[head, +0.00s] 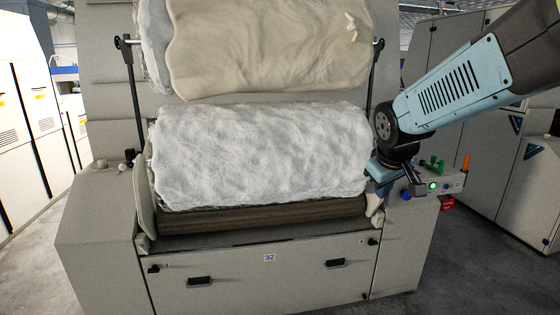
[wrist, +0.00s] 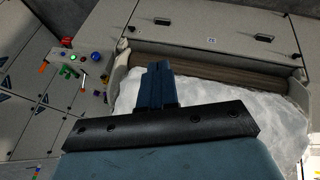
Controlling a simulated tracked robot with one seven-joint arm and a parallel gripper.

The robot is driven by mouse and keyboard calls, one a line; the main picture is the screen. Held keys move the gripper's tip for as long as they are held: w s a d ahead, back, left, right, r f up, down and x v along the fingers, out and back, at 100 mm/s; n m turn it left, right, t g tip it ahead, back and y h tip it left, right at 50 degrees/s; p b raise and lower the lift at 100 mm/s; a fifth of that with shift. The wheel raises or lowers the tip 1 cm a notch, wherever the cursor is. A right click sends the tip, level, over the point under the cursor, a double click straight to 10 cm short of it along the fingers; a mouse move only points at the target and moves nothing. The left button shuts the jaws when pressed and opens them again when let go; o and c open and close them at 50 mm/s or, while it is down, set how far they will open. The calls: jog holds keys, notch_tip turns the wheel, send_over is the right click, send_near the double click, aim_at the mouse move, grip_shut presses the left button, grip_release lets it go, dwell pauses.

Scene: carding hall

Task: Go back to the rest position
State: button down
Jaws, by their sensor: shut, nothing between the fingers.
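My gripper (head: 377,177) is at the right end of a carding machine, beside the right end of a white fibre roll (head: 260,155) and left of a small control panel (head: 430,187). In the wrist view its two dark blue fingers (wrist: 158,70) are together, with nothing between them. The white roll also shows in the wrist view (wrist: 215,98), behind the fingers and partly hidden by the hand. In the head view the fingertips are small and hard to make out. I cannot tell whether they touch the machine.
A beige fibre sheet (head: 265,50) hangs above the white roll. A dark roller (head: 260,217) lies under it. Grey cabinets (head: 530,185) stand at the right; floor shows between.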

jog(key=s+r+m, duration=0.1)
jog(key=s+m, duration=0.1)
jog(key=s, duration=0.6)
jog(key=s+r+m+y, duration=0.1)
jog(key=s+r+m, duration=0.1)
jog(key=s, duration=0.7)
jog(key=shift+a+m, duration=0.25)
jog(key=shift+m, duration=0.05)
jog(key=shift+a, duration=0.1)
